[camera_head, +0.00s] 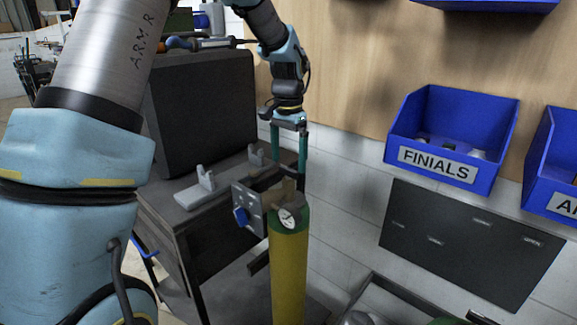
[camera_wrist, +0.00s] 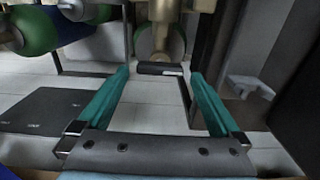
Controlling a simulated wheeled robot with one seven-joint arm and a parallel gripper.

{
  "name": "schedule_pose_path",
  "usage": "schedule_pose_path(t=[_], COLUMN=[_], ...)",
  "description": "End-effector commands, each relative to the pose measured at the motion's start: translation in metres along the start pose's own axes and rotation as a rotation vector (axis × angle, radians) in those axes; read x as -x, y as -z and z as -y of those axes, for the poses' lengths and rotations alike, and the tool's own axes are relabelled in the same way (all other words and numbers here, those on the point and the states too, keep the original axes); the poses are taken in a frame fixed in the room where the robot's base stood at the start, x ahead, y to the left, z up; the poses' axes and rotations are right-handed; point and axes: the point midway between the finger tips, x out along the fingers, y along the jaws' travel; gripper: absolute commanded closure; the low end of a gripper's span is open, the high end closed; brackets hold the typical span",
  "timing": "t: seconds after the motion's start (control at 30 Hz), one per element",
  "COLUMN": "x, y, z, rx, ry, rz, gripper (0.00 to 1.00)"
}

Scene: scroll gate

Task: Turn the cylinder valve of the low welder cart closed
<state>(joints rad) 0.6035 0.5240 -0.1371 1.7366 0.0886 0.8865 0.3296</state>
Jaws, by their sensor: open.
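The yellow cylinder (camera_head: 289,270) with a green shoulder stands upright, with a brass valve body (camera_head: 287,190) and a round gauge (camera_head: 288,218) at its top. A grey plate with a blue knob (camera_head: 241,216) sits on its left side. My gripper (camera_head: 291,180) points down just above and behind the brass valve, its teal fingers open and empty. In the wrist view, the brass valve (camera_wrist: 161,30) lies ahead between the open fingers (camera_wrist: 160,72). A short dark bar (camera_wrist: 158,68) shows between the fingertips; contact cannot be told. The valve's far side is hidden in the head view.
A dark bench (camera_head: 190,222) with grey brackets (camera_head: 205,184) stands left of the cylinder, with a large dark box (camera_head: 200,110) behind. A wall with blue bins (camera_head: 455,125) and a dark panel (camera_head: 465,240) lies to the right.

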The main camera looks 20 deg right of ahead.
Motion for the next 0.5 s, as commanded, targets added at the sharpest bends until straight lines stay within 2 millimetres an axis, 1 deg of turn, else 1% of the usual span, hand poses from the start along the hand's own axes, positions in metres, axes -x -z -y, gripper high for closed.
schedule_pose_path(t=[0.1,0.3,0.4,0.5], x=[0.024,0.061,0.074,0.081], y=[0.001,0.001,0.001,0.001], z=[0.001,0.000,0.000,0.000], rx=[0.000,-0.001,-0.001,-0.001], ry=[0.003,0.002,0.001,0.000], rz=[-0.006,-0.004,-0.004,-0.002], gripper=[0.00,0.00,0.00,0.00])
